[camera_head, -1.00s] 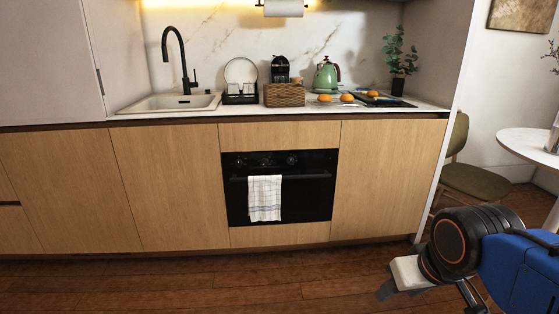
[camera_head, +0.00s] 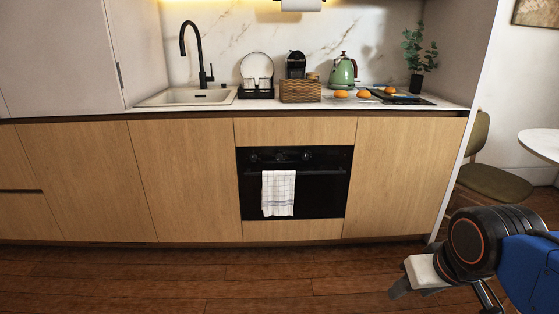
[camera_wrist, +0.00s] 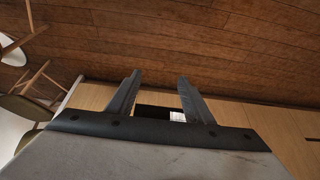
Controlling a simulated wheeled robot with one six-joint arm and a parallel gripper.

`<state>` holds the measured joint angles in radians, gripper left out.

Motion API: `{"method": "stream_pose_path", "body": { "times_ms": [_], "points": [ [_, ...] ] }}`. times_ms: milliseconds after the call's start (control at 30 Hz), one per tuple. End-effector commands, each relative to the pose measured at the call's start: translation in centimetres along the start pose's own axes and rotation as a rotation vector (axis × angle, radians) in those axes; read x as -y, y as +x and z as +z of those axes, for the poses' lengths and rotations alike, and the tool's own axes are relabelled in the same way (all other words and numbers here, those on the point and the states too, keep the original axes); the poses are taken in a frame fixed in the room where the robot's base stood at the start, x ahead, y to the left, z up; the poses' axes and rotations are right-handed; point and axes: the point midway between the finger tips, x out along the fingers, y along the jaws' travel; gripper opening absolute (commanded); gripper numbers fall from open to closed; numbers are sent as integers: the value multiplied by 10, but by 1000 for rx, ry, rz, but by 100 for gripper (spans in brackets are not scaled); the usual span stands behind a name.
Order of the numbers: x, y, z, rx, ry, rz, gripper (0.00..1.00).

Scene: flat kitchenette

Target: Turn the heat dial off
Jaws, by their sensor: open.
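The black built-in oven (camera_head: 325,185) sits in the middle of the wooden cabinets. Its control panel with small round dials (camera_head: 280,156) runs along the top; which dial sets the heat, and its setting, are too small to tell. My gripper (camera_wrist: 153,88) is open and empty, with its two fingers apart in the wrist view. A piece of the oven (camera_wrist: 152,112) shows dark between the fingers in the wrist view.
A checked towel (camera_head: 278,192) hangs on the oven handle. The counter above holds a sink (camera_head: 190,96), a woven basket (camera_head: 301,92), a green kettle (camera_head: 343,72) and oranges. A chair (camera_head: 485,180) and round table (camera_head: 540,142) stand at right. The wooden floor ahead is clear.

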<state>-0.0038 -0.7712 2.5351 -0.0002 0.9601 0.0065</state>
Motion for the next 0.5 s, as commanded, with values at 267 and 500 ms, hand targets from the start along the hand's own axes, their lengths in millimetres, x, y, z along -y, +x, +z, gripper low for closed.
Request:
{"method": "stream_pose_path", "body": {
  "times_ms": [267, 500],
  "points": [
    [17, 14, -72, -89, 168, -50, 47],
    [42, 36, -165, -202, 410, -139, 47]
  ]
}}
